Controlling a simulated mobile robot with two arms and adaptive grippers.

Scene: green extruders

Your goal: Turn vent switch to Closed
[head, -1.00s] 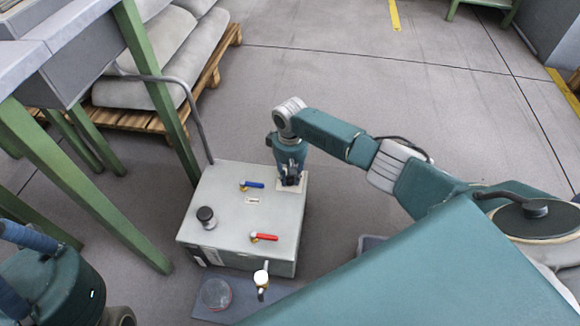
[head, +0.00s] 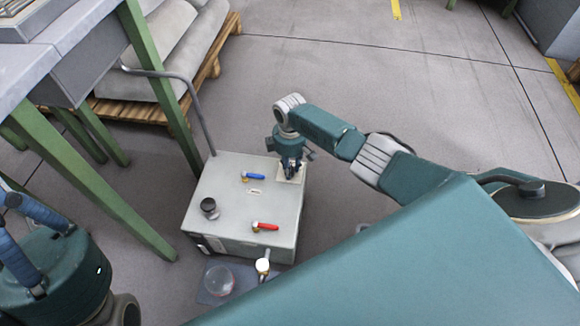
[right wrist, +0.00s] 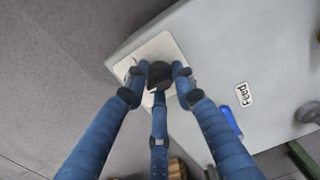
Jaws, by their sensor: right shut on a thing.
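The vent switch is a small black knob (right wrist: 160,74) on a pale square plate (right wrist: 150,58) at a corner of the grey box's top. In the head view the plate (head: 297,176) is at the box's far right corner, and my gripper covers the knob. My right gripper (head: 291,170) points down onto it. In the right wrist view its three blue fingers (right wrist: 158,80) close around the knob. The switch's markings cannot be read. My left gripper (head: 22,235) is at the left edge of the head view, partly cut off, away from the box.
The grey box (head: 225,215) carries a blue-handled valve (head: 253,176), a red-handled valve (head: 265,226) and a black round cap (head: 209,207). A "Feed" label (right wrist: 243,94) is on its top. A green-legged table (head: 100,190) stands close on the left. Floor to the right is open.

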